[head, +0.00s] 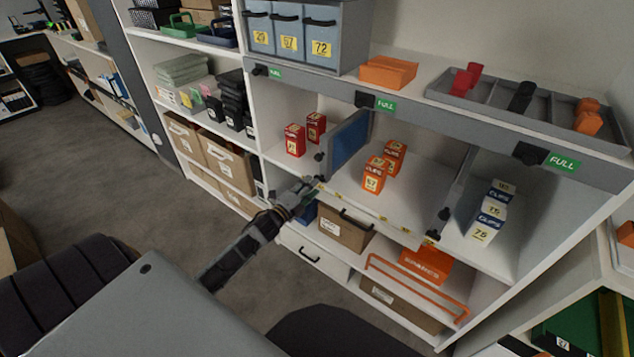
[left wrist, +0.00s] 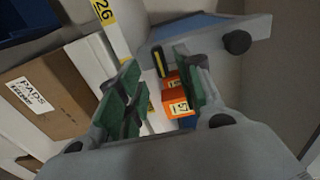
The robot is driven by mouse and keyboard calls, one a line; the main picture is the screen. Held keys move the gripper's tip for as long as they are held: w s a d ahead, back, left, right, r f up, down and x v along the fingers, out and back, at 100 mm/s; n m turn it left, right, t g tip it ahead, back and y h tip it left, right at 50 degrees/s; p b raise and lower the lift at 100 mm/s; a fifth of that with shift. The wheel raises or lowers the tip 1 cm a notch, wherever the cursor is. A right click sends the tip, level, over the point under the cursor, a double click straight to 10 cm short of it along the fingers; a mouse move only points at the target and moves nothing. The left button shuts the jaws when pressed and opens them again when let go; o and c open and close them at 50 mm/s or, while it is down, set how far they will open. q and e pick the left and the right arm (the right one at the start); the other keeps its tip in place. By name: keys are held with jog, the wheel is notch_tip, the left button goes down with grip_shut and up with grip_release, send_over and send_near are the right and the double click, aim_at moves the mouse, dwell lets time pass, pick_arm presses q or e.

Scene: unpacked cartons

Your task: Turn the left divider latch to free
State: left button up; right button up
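The left divider (head: 349,143) is a grey panel with a blue face, standing in the shelf bay between red boxes and orange boxes. A black knob (head: 319,157) sits at its lower front edge; I take this for the latch, but its turn position is unclear. The divider (left wrist: 195,27) and a black knob (left wrist: 237,42) also show in the left wrist view. My left gripper (head: 314,183) is just below the knob at the shelf's front edge, apart from it. In the left wrist view its green-padded fingers (left wrist: 156,92) are open and empty. My right gripper is out of view.
Orange boxes (head: 373,174) stand right of the divider and red boxes (head: 294,140) left. The right divider (head: 457,184) has its own black knob (head: 443,213). A grey rail with green FULL labels (head: 385,105) runs above. A brown carton (head: 345,231) is below.

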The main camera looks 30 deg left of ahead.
pick_arm(q)
jog(key=shift+w+d, duration=0.2)
jog(key=shift+w, duration=2)
grip_shut()
